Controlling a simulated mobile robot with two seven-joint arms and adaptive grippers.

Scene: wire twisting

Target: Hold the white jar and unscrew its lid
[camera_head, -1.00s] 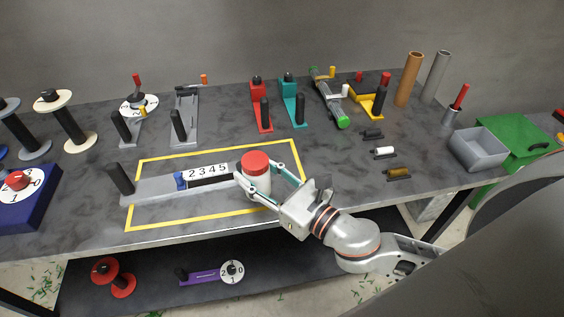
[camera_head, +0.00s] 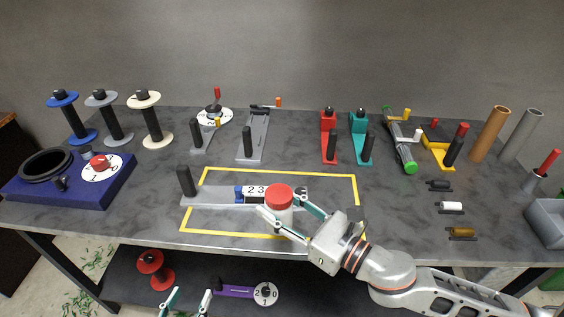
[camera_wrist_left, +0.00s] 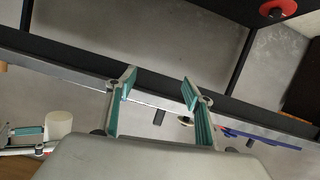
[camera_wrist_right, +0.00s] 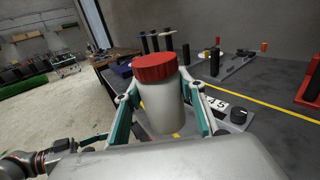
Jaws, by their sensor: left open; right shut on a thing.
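The white jar with a red lid (camera_head: 279,194) stands upright inside the yellow outline on the table, beside the grey slide with the number strip (camera_head: 255,190). My right gripper (camera_head: 290,212) is shut on the white jar, its fingers on both sides of the body below the lid. In the right wrist view the white jar body (camera_wrist_right: 162,104) shows between the fingers, with the red lid (camera_wrist_right: 155,67) on top. My left gripper (camera_head: 188,300) is open and empty, low at the bottom edge, in front of the table. In the left wrist view its fingers (camera_wrist_left: 158,88) are apart.
A blue box with a dial (camera_head: 75,178) stands at the left. Wire spools (camera_head: 110,118) stand behind it. Several tools line the back, with brown (camera_head: 490,134) and grey tubes at the right. A lower shelf (camera_head: 195,262) holds a red spool (camera_head: 153,270). The table between is clear.

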